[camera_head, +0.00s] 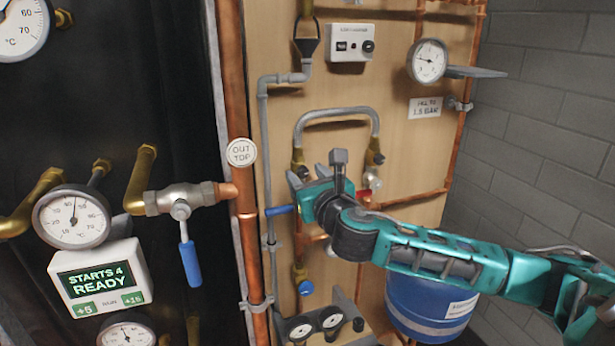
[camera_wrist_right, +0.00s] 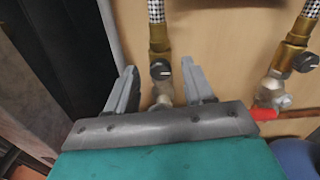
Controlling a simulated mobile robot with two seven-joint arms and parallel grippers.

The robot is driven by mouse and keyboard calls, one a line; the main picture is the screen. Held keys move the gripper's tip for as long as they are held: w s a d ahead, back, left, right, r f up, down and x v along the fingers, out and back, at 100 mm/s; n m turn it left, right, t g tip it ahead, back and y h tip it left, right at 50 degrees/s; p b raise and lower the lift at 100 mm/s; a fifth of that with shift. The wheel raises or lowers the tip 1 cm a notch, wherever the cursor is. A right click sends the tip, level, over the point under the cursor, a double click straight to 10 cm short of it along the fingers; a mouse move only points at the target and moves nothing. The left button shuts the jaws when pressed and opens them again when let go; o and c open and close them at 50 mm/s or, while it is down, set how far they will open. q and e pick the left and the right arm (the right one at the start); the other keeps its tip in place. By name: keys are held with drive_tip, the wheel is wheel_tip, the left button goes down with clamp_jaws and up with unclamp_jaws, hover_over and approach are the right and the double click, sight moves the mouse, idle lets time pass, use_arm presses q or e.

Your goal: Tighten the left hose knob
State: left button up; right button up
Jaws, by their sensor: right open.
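The grey hose (camera_head: 337,112) loops between two brass fittings on the wooden panel. In the right wrist view, the left hose knob (camera_wrist_right: 160,69) is small, round and dark, on the left brass fitting (camera_wrist_right: 158,40). My right gripper (camera_wrist_right: 160,88) is open, with one finger on each side of the space below this knob; I cannot tell whether it touches anything. In the head view, my right gripper (camera_head: 300,182) covers the area below the left fitting (camera_head: 298,158), and the knob is not clear there. The right knob (camera_wrist_right: 306,62) is apart from the gripper. My left gripper is not in view.
A red-handled valve (camera_wrist_right: 265,113) lies right of the right finger. A blue lever (camera_head: 279,210) is just left of my gripper in the head view. A copper pipe (camera_head: 241,205) stands farther left, and a blue tank (camera_head: 420,305) stands below my right arm.

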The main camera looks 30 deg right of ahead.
clamp_jaws()
idle(0.4)
